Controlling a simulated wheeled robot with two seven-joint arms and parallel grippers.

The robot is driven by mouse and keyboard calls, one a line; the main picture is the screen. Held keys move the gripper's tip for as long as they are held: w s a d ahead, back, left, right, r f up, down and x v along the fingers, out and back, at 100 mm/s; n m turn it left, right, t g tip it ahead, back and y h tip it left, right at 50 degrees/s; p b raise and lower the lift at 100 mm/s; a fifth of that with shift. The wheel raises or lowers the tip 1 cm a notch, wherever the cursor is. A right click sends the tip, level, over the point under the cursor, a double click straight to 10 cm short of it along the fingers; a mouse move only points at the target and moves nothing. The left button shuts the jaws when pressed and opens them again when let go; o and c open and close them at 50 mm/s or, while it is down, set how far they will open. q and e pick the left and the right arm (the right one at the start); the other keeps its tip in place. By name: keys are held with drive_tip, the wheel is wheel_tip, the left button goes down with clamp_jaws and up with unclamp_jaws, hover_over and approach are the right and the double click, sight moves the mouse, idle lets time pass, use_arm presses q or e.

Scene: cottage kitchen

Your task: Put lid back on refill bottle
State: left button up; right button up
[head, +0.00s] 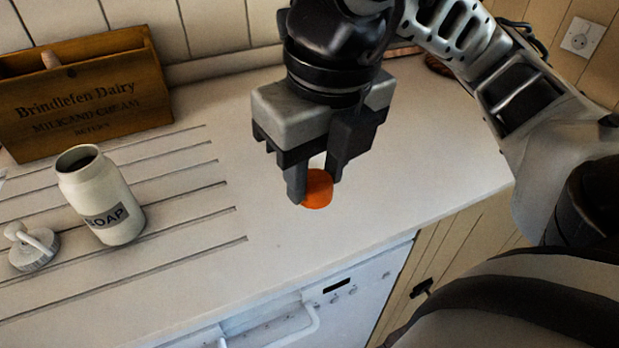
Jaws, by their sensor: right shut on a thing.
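The white refill bottle (101,196), labelled SOAP, stands upright on the grooved part of the worktop at the left, its round mouth open. A white pump top (34,248) with a ribbed collar lies on the worktop to the left of the bottle. My right gripper (317,187) points down, to the right of the bottle and well apart from it. It is shut on an orange round lid (318,189), which sits between its fingertips. Whether the lid touches the worktop is hard to tell. My left gripper is not in view.
A wooden Brindlefen Dairy crate (86,99) stands behind the bottle against the panelled wall. The worktop (270,240) between bottle and gripper is clear. Its front edge runs above a white appliance (345,305). A wall socket (582,37) is at upper right.

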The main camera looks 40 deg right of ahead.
sight(332, 185)
drive_tip(key=shift+s+a+b, duration=0.1)
drive_tip(key=shift+s+b, duration=0.4)
drive_tip(key=shift+b, duration=0.3)
drive_tip(key=shift+s+a+r, duration=0.15)
drive_tip(key=shift+s+r, duration=0.3)
drive_tip(key=shift+s+a+r, duration=0.2)
drive_tip(key=shift+s+r, duration=0.05)
drive_tip(key=shift+s, duration=0.45)
